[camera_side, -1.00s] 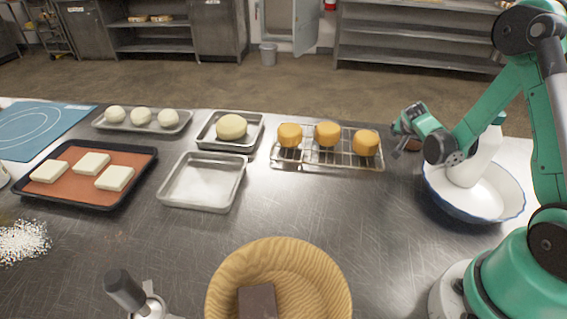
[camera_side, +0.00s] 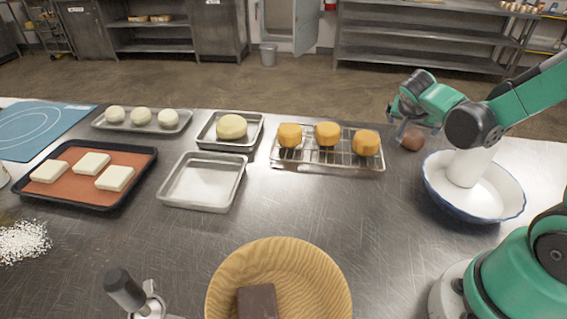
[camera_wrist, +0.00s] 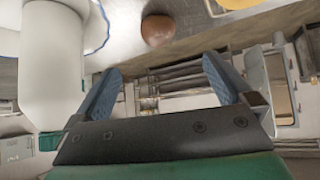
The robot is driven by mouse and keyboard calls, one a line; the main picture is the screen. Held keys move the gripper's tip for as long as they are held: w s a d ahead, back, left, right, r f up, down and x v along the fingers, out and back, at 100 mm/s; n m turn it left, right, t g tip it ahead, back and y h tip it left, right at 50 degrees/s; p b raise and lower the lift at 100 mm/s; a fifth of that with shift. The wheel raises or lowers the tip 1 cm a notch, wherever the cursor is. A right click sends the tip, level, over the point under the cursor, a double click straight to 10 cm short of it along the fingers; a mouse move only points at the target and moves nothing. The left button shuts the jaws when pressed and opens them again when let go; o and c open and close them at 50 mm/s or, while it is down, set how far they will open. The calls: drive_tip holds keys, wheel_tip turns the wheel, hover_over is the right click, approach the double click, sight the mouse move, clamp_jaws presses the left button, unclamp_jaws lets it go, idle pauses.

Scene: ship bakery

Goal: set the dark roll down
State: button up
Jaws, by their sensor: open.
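The dark roll (camera_side: 412,140) is round and reddish brown. It rests on the steel table near the back edge, right of the wire rack. In the wrist view the roll (camera_wrist: 157,31) shows whole at the top, beyond the fingertips and apart from them. My gripper (camera_side: 399,118) is above the roll and slightly to its left in the side view, where it overlaps the roll's upper edge. In the wrist view my gripper (camera_wrist: 160,75) has its two blue fingers spread wide with nothing between them.
A wire rack (camera_side: 327,163) with orange cakes is left of the roll. A wooden bowl (camera_side: 230,278) holds a dark block. The table's middle is clear.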

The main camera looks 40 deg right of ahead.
drive_tip(key=s+a+r+n+t+y, duration=0.1)
drive_tip(key=a+r+n+t+y, duration=0.1)
drive_tip(key=a+n+y, duration=0.2)
drive_tip(key=a+r+n+t+y, duration=0.2)
drive_tip(key=a+n, duration=0.7)
drive_tip(key=a, duration=0.5)
drive_tip(key=shift+s+r+n+y, duration=0.4)
drive_tip(key=shift+r+y, duration=0.05)
drive_tip(key=shift+y, duration=0.75)
